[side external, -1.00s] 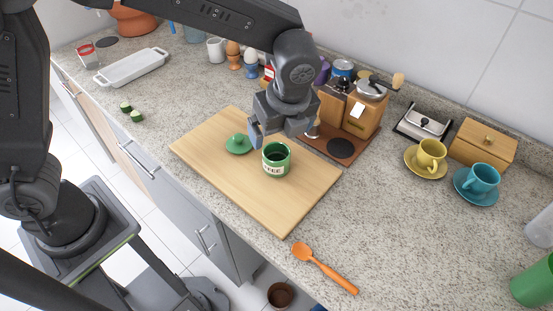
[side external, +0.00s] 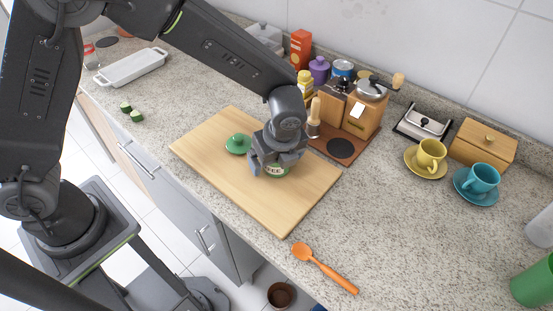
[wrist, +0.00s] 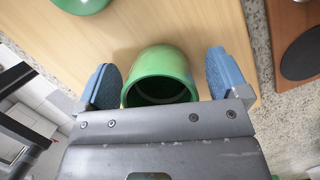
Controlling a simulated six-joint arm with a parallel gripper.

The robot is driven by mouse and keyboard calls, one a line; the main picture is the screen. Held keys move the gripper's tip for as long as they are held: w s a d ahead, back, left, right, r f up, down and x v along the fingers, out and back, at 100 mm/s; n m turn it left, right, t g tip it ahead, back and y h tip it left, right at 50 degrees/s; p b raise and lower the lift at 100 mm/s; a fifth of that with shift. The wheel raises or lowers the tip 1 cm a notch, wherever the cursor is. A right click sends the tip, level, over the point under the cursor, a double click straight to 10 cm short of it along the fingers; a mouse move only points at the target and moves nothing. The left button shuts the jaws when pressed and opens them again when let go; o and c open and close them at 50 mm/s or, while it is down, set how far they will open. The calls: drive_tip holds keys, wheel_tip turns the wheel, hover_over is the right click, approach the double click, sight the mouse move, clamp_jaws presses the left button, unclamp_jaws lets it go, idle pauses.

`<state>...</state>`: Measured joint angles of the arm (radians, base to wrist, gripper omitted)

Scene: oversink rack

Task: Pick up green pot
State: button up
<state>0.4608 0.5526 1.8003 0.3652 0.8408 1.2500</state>
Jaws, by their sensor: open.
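The green pot (side external: 276,171) stands upright on the wooden board, with part of a pale label showing. Its upper part is hidden behind my gripper (side external: 273,167) in the side view. In the wrist view the pot (wrist: 162,77) sits between the two blue finger pads of my gripper (wrist: 163,80), with a gap on each side. My gripper is open around the pot and holds nothing. The pot's dark open mouth faces the wrist camera. Its green lid (side external: 238,144) lies on the board to the left of the pot.
The wooden board (side external: 215,165) is otherwise clear. A wooden coffee grinder set (side external: 352,110) stands behind it. Yellow (side external: 431,155) and teal (side external: 482,180) cups on saucers are at right. An orange spoon (side external: 325,268) lies in front. Cucumber pieces (side external: 132,112) lie at left.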

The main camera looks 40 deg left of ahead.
drive_tip(key=c, duration=1.1)
drive_tip(key=shift+r, duration=0.2)
